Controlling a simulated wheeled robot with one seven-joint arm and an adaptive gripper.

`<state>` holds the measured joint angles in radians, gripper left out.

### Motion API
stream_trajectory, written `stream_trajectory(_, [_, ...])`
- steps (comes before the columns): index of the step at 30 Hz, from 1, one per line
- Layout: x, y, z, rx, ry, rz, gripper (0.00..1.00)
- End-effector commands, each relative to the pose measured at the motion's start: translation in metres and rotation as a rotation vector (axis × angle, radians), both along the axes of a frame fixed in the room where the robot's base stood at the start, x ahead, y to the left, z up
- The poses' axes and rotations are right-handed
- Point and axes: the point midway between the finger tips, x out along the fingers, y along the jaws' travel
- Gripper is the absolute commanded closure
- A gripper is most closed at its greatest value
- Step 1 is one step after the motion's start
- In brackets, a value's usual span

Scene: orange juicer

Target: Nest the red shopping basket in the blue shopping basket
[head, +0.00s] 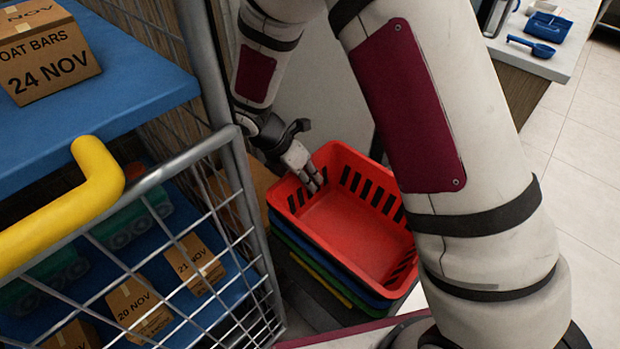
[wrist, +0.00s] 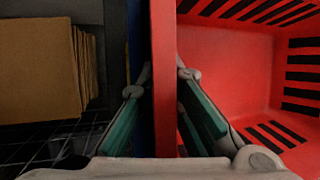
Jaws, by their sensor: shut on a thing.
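The red shopping basket (head: 345,235) is in the middle of the head view, upright and empty, with slotted walls. My gripper (head: 314,183) is shut on its left rim. In the wrist view, the fingers of my gripper (wrist: 161,88) sit on either side of the red basket's wall (wrist: 163,60), with the basket's inside to the right. The blue shopping basket (head: 373,300) shows as a thin edge directly below the red one. The red basket hides its inside, so I cannot tell how deep the red one sits in it.
Green and yellow edges show lower in the stack. A wire cage trolley (head: 205,205) with a yellow handle (head: 85,200) and boxes stands close on the left. A cardboard stack (wrist: 40,70) lies left of the rim. A counter (head: 560,60) and open floor (head: 590,190) are at right.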

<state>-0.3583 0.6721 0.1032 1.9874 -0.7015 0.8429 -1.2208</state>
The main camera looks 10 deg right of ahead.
Motion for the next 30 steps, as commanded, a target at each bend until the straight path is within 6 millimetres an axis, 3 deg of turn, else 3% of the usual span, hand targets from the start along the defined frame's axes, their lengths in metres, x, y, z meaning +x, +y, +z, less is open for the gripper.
stream_trajectory(10, [0.0, 0.0, 0.0, 0.001, 0.0, 0.001, 1.0])
stream_trajectory(12, [0.0, 0.0, 0.0, 0.001, 0.0, 0.001, 0.78])
stream_trajectory(14, [0.0, 0.0, 0.0, 0.001, -0.001, 0.0, 0.69])
stream_trajectory(25, [0.0, 0.002, 0.001, 0.002, 0.0, 0.001, 0.69])
stream_trajectory(30, [0.001, 0.012, 0.019, 0.004, -0.004, 0.002, 0.69])
